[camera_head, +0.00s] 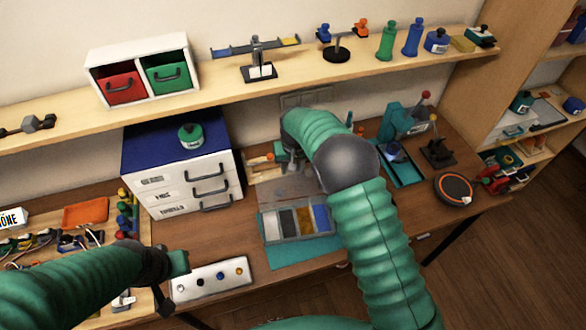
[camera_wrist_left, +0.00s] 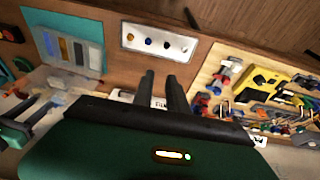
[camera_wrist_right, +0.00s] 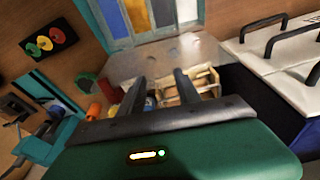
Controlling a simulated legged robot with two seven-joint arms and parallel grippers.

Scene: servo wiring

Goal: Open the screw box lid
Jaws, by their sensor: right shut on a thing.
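The screw box (camera_head: 292,238) stands on a teal mat, its colored compartments uncovered in front. Its clear lid (camera_head: 285,188) extends from the box's far side, swung back; its exact tilt is hard to tell. In the right wrist view the clear lid (camera_wrist_right: 165,56) reaches from the box to my right gripper (camera_wrist_right: 160,76), whose fingers are shut on its edge area; the contact itself is unclear. My left gripper (camera_wrist_left: 160,76) is empty, fingers apart, near the white panel (camera_head: 210,280), away from the box. It shows partly in the head view (camera_head: 184,262).
A blue-topped drawer cabinet (camera_head: 184,185) stands left of the box. A wooden organizer (camera_wrist_right: 200,84) lies beyond the lid. A teal tray (camera_head: 405,172) and round orange-edged disc (camera_head: 454,189) are to the right. The shelf (camera_head: 230,92) runs overhead.

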